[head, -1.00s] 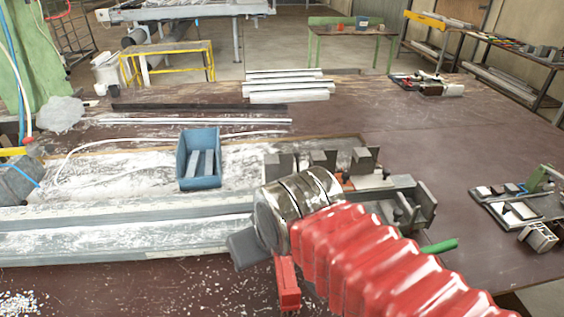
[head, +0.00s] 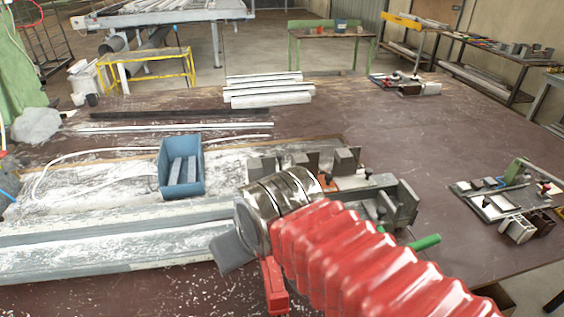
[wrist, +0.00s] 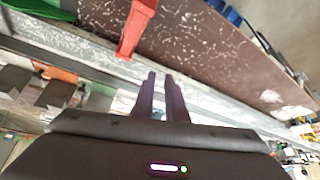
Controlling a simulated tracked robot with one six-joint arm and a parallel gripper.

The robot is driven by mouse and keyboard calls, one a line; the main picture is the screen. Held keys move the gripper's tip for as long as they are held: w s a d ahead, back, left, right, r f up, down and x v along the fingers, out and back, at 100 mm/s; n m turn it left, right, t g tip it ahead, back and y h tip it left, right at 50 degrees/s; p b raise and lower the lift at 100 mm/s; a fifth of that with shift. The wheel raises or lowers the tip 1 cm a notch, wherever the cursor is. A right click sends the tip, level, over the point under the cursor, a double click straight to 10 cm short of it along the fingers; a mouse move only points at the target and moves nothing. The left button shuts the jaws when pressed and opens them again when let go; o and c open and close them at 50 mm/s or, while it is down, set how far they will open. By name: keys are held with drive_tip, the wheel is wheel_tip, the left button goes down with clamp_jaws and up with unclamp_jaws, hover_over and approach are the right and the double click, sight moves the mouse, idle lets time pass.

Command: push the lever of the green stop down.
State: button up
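My gripper (wrist: 161,80) shows two dark fingers in the wrist view with a narrow gap between them. Nothing is seen between the fingers. In the head view only its dark grey body (head: 230,251) shows; the fingertips cannot be made out. A red lever-like bar (wrist: 137,28) lies beyond and slightly left of the fingertips in the wrist view, apart from them. In the head view a red piece (head: 274,286) shows just below my wrist. The green stop's full body cannot be made out.
A clamp fixture with grey jaws (head: 345,160) stands behind my wrist. A green handle (head: 425,242) sticks out at its right. A blue bin (head: 181,167) stands on the bench. Another fixture (head: 500,205) lies at the right. The brown bench top (head: 400,135) has free room behind.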

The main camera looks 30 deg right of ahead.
drive_tip(key=shift+w+d+r, duration=0.15)
drive_tip(key=shift+w+d, duration=0.05)
drive_tip(key=shift+w, duration=0.2)
drive_tip(key=shift+c, duration=0.7)
drive_tip(key=w+d+r, duration=0.1)
drive_tip(key=w+d, duration=0.2)
drive_tip(key=w, duration=0.1)
drive_tip(key=w+d+r+m, duration=0.1)
drive_tip(key=w+d, duration=0.1)
drive_tip(key=w, duration=0.2)
drive_tip(key=w+d+r+m+t, duration=0.1)
drive_tip(key=w+d, duration=0.2)
drive_tip(key=shift+w+d+r, duration=0.15)
drive_tip(key=shift+w+d, duration=0.2)
drive_tip(key=shift+w, duration=0.05)
clamp_jaws()
drive_tip(key=m+t+h, duration=0.1)
drive_tip(key=m+h, duration=0.1)
approach(281, 158)
drive_tip(key=d+v, duration=0.1)
drive_tip(key=v, duration=0.3)
drive_tip(key=shift+a+r, duration=0.25)
drive_tip(key=shift+a, duration=0.3)
drive_tip(key=shift+f, duration=0.1)
drive_tip(key=shift+x, duration=5)
